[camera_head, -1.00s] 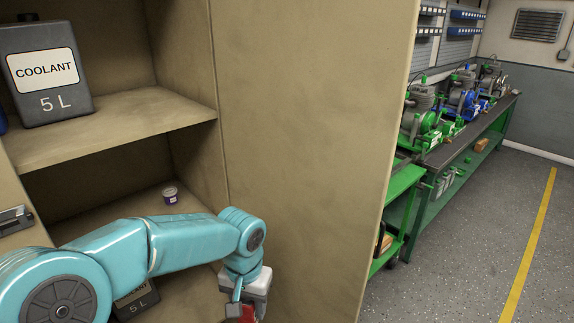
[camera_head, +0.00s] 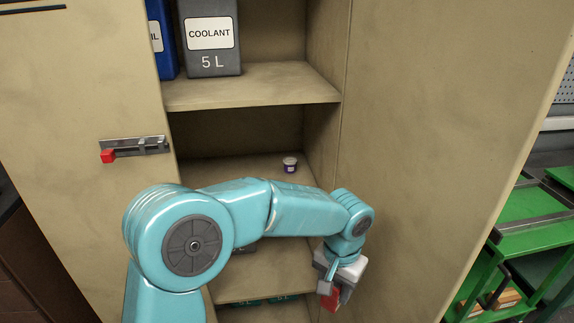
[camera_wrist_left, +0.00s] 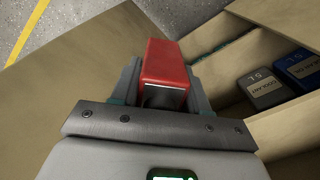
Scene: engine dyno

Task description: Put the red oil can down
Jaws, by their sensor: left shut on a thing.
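My left gripper (camera_head: 328,290) is shut on the red oil can (camera_head: 332,301), in front of the open cabinet's lower right side. In the left wrist view the red can (camera_wrist_left: 167,70) sits between the two fingers and points away from the camera. Its far end is clear of any shelf that I can make out. In the head view the gripper and my arm hide most of the can. My right gripper is not in view.
The cabinet's upper shelf (camera_head: 255,86) holds a grey coolant can (camera_head: 211,48) and a blue can (camera_head: 163,40). A small purple-lidded tub (camera_head: 290,165) stands on the shelf below. The cabinet door (camera_head: 440,130) stands open at right. A green cart (camera_head: 525,215) is beyond it.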

